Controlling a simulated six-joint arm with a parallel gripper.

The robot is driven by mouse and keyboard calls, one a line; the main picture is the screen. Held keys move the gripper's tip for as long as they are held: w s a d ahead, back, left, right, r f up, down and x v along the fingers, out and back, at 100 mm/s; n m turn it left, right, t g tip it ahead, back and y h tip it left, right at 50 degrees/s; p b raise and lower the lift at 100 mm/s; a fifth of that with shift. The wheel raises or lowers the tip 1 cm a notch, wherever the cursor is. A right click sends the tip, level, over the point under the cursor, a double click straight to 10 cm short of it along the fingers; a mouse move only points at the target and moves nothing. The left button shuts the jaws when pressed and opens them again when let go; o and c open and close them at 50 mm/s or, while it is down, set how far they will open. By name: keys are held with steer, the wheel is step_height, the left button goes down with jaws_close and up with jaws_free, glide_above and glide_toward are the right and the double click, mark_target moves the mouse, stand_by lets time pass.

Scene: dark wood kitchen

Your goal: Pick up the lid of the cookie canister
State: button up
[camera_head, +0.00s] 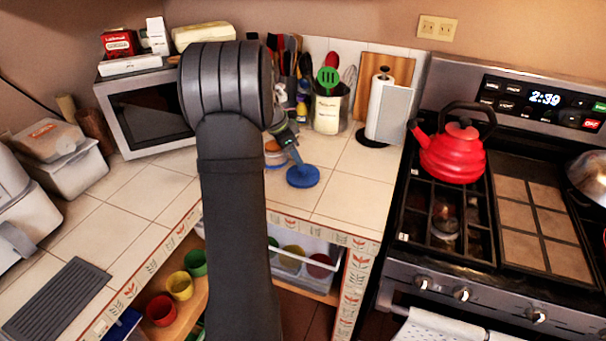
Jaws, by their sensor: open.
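A flat blue round disc (303,177), which looks like a lid, lies on the tiled counter at the middle of the view. A small container with orange and blue on it (275,155) stands just left of the disc, partly hidden by my arm; it may be the cookie canister, but I cannot tell. My gripper (296,158) is open and points down and right from behind my arm, with its tip close above the disc. I cannot tell if it touches the disc.
A utensil crock (328,112) and a paper towel holder (384,108) stand behind. A microwave (150,112) is at left. The red kettle (452,150) sits on the stove at right. The counter right of the disc is clear.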

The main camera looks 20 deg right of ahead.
mark_target(302, 168)
steer(key=shift+x, duration=3.15)
steer(key=shift+s, duration=0.15)
steer(key=c, duration=1)
